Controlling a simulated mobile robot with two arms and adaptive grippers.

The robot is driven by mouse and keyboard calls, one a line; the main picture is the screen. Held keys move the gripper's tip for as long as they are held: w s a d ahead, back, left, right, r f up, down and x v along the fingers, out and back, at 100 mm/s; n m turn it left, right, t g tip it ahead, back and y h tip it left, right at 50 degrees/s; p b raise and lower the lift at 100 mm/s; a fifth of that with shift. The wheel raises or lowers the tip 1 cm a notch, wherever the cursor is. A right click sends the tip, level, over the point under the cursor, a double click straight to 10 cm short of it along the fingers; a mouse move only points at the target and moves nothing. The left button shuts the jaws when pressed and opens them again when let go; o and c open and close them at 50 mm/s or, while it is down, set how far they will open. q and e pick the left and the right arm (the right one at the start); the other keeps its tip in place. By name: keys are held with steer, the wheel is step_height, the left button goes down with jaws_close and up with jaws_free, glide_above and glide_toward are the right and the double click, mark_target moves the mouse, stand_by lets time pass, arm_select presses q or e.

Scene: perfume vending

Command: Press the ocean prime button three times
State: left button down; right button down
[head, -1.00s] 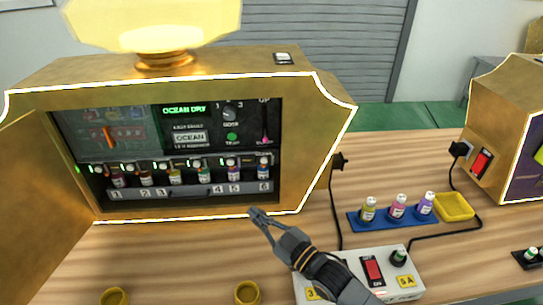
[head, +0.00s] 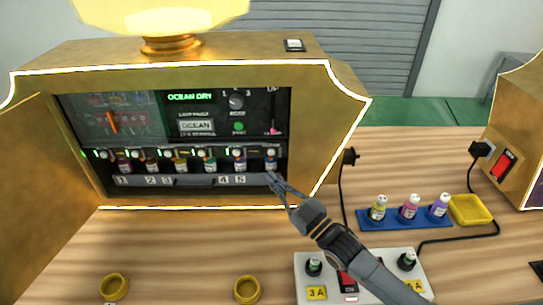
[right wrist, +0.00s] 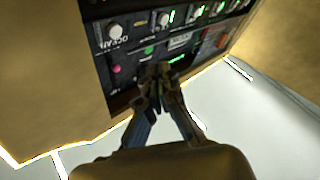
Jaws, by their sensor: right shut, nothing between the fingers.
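A row of round white buttons runs above the small bottles inside the gold machine (head: 340,130). The rightmost white button (head: 270,153) is above slot 6; in the right wrist view the lettering beside this button (right wrist: 115,31) seems to read OCEAN. Small print in the head view is too blurred to confirm the ocean prime button. My right gripper (head: 272,177) is shut and empty, its tips just below that button and overlapping the bottle 6 area. In the right wrist view its fingertips (right wrist: 158,76) point at the panel; contact cannot be told. My left gripper is out of view.
The machine's open door (head: 40,155) stands at the left. A blue tray (head: 378,225) with three bottles, a yellow dish (head: 470,209) and a white switch box (head: 385,265) are at the right. Two yellow cups (head: 247,289) stand in front. The screen (head: 190,97) reads OCEAN DRY.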

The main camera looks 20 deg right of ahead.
mark_target(271, 152)
steer(key=w+d+b, duration=0.1)
steer(key=w+b, duration=0.2)
steer(key=w, duration=0.3)
steer(key=shift+d, duration=0.35)
steer(key=shift+w, duration=0.1)
stand_by(0.9)
steer(key=shift+w+d, duration=0.15)
steer(key=shift+w, duration=0.2)
